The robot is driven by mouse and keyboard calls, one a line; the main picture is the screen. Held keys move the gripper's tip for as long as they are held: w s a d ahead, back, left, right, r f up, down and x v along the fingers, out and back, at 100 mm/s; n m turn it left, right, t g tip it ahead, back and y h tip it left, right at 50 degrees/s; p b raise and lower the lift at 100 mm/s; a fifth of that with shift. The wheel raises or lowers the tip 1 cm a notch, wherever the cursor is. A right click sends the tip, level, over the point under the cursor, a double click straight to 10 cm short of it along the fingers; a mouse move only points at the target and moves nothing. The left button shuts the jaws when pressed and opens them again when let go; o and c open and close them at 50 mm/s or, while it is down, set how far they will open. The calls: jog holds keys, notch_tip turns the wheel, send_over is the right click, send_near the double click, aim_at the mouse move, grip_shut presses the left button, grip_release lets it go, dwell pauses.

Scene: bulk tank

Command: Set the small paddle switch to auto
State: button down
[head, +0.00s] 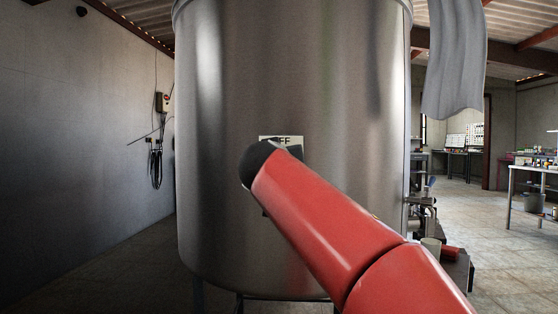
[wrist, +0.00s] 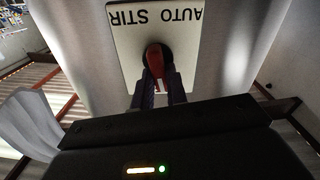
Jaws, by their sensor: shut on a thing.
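A pale switch plate (wrist: 126,42) shows in the wrist view, with AUTO STIR lettered upside down along its top edge. On it sits a round dark hub with a red paddle (wrist: 155,60). My gripper (wrist: 162,88) has its two dark fingers on either side of the paddle and is shut on it. In the head view only the plate's top edge (head: 281,139) shows, with part of a word ending in FF. My red arm and its dark wrist hide the paddle and my fingers there.
The plate is on a large steel tank (head: 225,200) that fills the middle of the head view. A grey cloth (head: 455,60) hangs at upper right. Fittings (head: 422,205) stick out low on the tank's right side. Floor is open at far right, before a table (head: 530,170).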

jog(key=shift+a+f+n+p, duration=0.2)
jog(key=shift+n+p, duration=0.2)
jog(key=shift+n, duration=2.3)
jog(key=shift+a+f+n+p, duration=0.2)
jog(key=shift+n+p, duration=0.2)
jog(key=shift+n, duration=2.3)
jog(key=shift+a+f+n+p, duration=0.2)
jog(key=shift+n+p, duration=0.2)
jog(key=shift+n, duration=2.3)
jog(key=c, duration=1.4)
grip_release()
jog(key=s+b, duration=0.1)
jog(key=s, duration=0.6)
jog(key=shift+s+a+b, duration=0.15)
jog(key=shift+s+b, duration=0.15)
jog(key=shift+s, duration=0.1)
